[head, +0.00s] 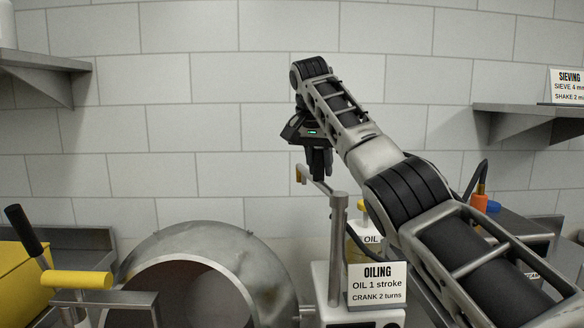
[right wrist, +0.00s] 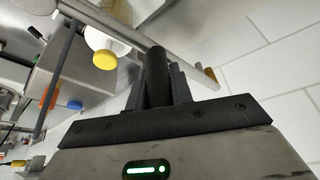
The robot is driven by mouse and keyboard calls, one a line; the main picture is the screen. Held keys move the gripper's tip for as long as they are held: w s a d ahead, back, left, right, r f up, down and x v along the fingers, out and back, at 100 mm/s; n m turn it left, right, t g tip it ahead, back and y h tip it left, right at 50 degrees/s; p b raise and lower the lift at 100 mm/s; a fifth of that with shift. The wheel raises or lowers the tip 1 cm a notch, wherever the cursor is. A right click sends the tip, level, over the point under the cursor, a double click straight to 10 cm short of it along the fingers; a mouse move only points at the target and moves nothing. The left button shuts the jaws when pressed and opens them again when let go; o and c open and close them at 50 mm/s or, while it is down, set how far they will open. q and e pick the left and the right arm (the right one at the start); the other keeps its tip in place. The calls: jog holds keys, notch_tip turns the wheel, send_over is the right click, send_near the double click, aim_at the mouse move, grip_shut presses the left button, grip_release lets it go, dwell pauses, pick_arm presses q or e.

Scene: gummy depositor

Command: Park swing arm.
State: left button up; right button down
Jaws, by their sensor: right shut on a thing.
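The swing arm (head: 323,188) is a thin metal bar on top of an upright steel post (head: 337,245), reaching left and a little away from it. Its far end carries a yellow tip (head: 299,174). My right gripper (head: 319,165) is above the bar near that end, pointing down. In the right wrist view the jaws (right wrist: 160,85) are shut around a dark upright handle (right wrist: 155,65), and the bar (right wrist: 140,38) runs just behind it to an orange-yellow end (right wrist: 210,74). The fingers partly hide the handle. My left gripper is in neither view.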

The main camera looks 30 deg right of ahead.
jog(key=shift+s+d, duration=0.3)
jog(key=shift+d, duration=0.25)
jog(key=shift+s+d, duration=0.25)
jog(key=shift+d, duration=0.25)
jog(key=c, duration=1.5)
grip_release()
jog(key=shift+o, duration=1.3)
jog(key=shift+s+d, duration=0.15)
jog(key=shift+s, duration=0.15)
jog(key=shift+w, duration=0.15)
